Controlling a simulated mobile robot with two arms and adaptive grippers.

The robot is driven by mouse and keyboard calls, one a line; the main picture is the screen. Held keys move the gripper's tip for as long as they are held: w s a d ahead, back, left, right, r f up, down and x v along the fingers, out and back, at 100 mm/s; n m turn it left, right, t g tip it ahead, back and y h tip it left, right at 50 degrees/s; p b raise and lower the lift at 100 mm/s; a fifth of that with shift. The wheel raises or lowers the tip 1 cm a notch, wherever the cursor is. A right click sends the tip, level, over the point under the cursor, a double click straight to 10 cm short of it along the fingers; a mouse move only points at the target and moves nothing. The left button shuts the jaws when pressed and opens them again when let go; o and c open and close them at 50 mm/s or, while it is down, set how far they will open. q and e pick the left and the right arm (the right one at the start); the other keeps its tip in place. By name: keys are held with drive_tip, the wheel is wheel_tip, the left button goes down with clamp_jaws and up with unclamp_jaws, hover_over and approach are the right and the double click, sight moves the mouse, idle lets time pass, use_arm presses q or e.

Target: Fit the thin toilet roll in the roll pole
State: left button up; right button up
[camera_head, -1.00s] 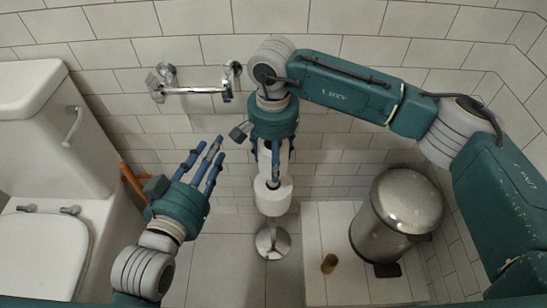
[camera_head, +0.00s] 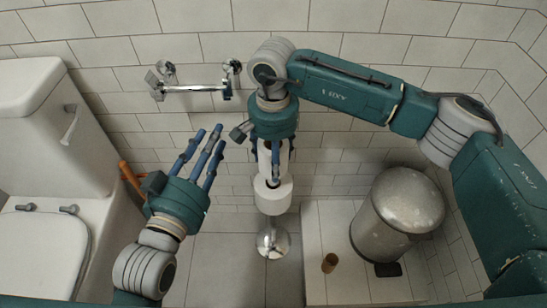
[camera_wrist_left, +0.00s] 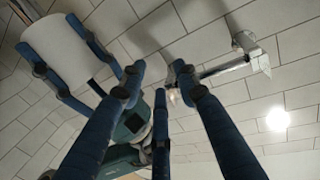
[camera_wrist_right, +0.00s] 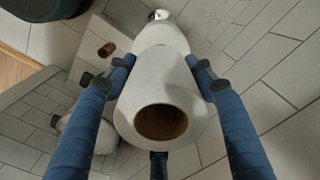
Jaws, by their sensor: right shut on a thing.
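My right gripper (camera_head: 268,158) points down at the top of the floor-standing roll pole, whose chrome base (camera_head: 272,243) rests on the floor. It is shut on a white toilet roll (camera_wrist_right: 127,105), with fingers on both sides. This roll appears to be the thin one; its brown core faces the right wrist camera, and I see no pole tip in it. Below it a wider white roll (camera_head: 273,197) sits around the pole. Whether the held roll is around the pole I cannot tell. My left gripper (camera_head: 207,148) is open and empty, left of the pole.
A chrome wall holder (camera_head: 193,90) is on the tiled wall, with no roll on it. A toilet (camera_head: 45,250) stands at the left. A metal bin (camera_head: 398,215) and a brown cardboard tube (camera_head: 329,263) are at the right. Floor between toilet and pole is clear.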

use_arm(q)
drive_tip(key=shift+d+r, duration=0.1)
drive_tip(key=shift+r, duration=0.45)
drive_tip(key=shift+d+r+t+h+b, duration=0.15)
drive_tip(key=shift+r+t+h+b, duration=0.2)
drive_tip(key=shift+r+t, duration=0.7)
drive_tip(key=shift+r, duration=0.5)
drive_tip(key=shift+r, duration=0.45)
drive_tip(key=shift+s+d+r+t+h+b, duration=0.1)
drive_tip(key=shift+s+r+t+h+b, duration=0.1)
drive_tip(key=shift+r+t, duration=0.25)
drive_tip(key=shift+s+d+r+t+h+b, duration=0.1)
drive_tip(key=shift+r+t+b, duration=0.1)
drive_tip(key=shift+r, duration=0.45)
drive_tip(key=shift+r, duration=0.3)
drive_tip(key=shift+s+r+t+h, duration=0.2)
drive_tip(key=shift+r+t, duration=0.1)
drive_tip(key=shift+r, duration=0.2)
drive_tip(key=shift+s+r+t+h, duration=0.1)
drive_tip(key=shift+s+r+t, duration=0.15)
drive_tip(key=shift+r, duration=0.25)
drive_tip(key=shift+s+r+t+b, duration=0.15)
drive_tip(key=shift+r+t+b, duration=0.2)
drive_tip(key=shift+r, duration=0.1)
drive_tip(key=shift+s+r+t, duration=0.3)
drive_tip(key=shift+r, duration=0.25)
